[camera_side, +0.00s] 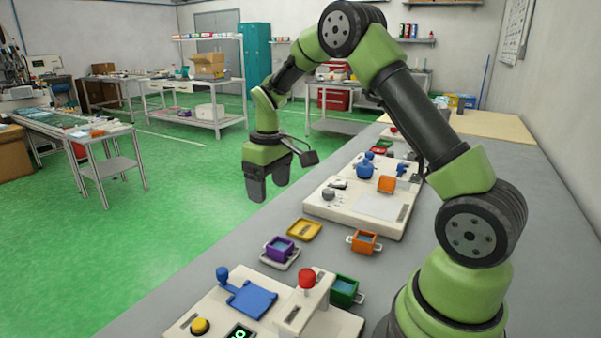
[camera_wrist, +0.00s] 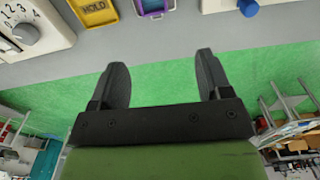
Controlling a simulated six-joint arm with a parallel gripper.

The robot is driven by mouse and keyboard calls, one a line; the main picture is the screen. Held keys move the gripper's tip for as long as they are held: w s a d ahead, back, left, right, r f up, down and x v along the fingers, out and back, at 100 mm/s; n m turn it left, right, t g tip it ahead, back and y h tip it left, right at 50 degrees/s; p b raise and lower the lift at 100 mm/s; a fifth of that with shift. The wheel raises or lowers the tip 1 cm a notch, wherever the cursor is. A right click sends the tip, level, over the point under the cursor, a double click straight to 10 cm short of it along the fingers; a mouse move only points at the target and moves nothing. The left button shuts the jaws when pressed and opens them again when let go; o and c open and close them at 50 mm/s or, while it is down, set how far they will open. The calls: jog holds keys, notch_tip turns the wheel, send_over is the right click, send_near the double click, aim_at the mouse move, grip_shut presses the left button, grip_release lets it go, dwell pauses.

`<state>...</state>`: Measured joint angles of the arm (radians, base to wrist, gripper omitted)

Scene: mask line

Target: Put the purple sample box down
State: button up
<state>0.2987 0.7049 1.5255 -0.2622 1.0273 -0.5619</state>
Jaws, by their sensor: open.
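The purple sample box (camera_side: 281,247) stands upright, open-topped with blue inside, on a small pale tray (camera_side: 292,262) on the grey bench. In the wrist view, part of the purple box (camera_wrist: 153,14) is cut off by the top edge. My gripper (camera_side: 267,190) is open and empty. It hangs high near the bench's left edge, well apart from the purple box. In the wrist view its two fingers (camera_wrist: 161,65) are spread, with only green floor and bench edge between them.
A yellow HOLD tray (camera_side: 296,236) lies beside the purple box. An orange box (camera_side: 364,241) and a green box (camera_side: 345,288) stand to its right. A front machine has a blue plate (camera_side: 250,299) and red knob (camera_side: 306,278). Another white machine (camera_side: 340,210) stands behind.

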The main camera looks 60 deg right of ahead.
jog(key=s+a+r+m+t+y, duration=0.1)
jog(key=s+a+r+t, duration=0.1)
jog(key=s+a+r, duration=0.5)
jog(key=s+a+r+m+t, duration=0.2)
jog(key=s+a+r+t, duration=0.1)
jog(key=s+r, duration=0.4)
jog(key=s+a+r+t+y, duration=0.1)
jog(key=s+a, duration=0.2)
jog(key=s, duration=0.3)
jog(key=shift+s+a+m+t, duration=0.2)
jog(key=shift+s+m+t, duration=0.15)
jog(key=shift+m+t, duration=0.05)
